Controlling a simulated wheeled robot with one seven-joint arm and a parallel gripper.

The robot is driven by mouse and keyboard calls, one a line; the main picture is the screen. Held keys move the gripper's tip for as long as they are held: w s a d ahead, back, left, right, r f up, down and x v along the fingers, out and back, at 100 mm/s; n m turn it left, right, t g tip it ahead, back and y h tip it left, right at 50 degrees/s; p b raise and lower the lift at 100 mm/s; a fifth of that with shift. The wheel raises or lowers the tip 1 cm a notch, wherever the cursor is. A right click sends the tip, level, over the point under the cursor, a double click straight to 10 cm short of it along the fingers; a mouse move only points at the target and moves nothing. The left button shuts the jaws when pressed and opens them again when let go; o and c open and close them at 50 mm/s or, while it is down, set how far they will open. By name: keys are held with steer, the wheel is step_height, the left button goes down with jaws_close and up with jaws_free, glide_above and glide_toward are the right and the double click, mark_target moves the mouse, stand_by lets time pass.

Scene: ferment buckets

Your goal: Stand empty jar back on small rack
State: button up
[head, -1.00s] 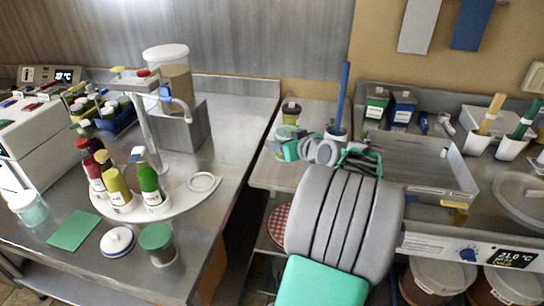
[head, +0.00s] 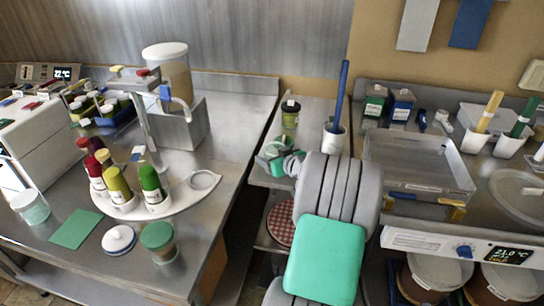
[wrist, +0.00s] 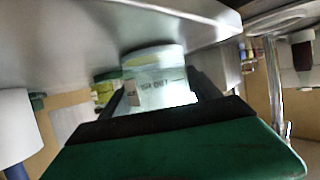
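In the wrist view a pale, see-through jar (wrist: 155,58) with a white printed label sits between the two dark fingers of my gripper (wrist: 160,95). The fingers lie against both its sides, and it looks empty. The small rack is a narrow, two-level steel stand between the two counters.
The left counter holds a curved white stand (head: 178,198) with bottles; a steel basin (head: 425,180) is at right.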

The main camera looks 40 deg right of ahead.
steer(key=shift+o, duration=1)
steer(key=shift+r, duration=0.15)
steer(key=b+v, duration=0.1)
steer(key=v, duration=1.1)
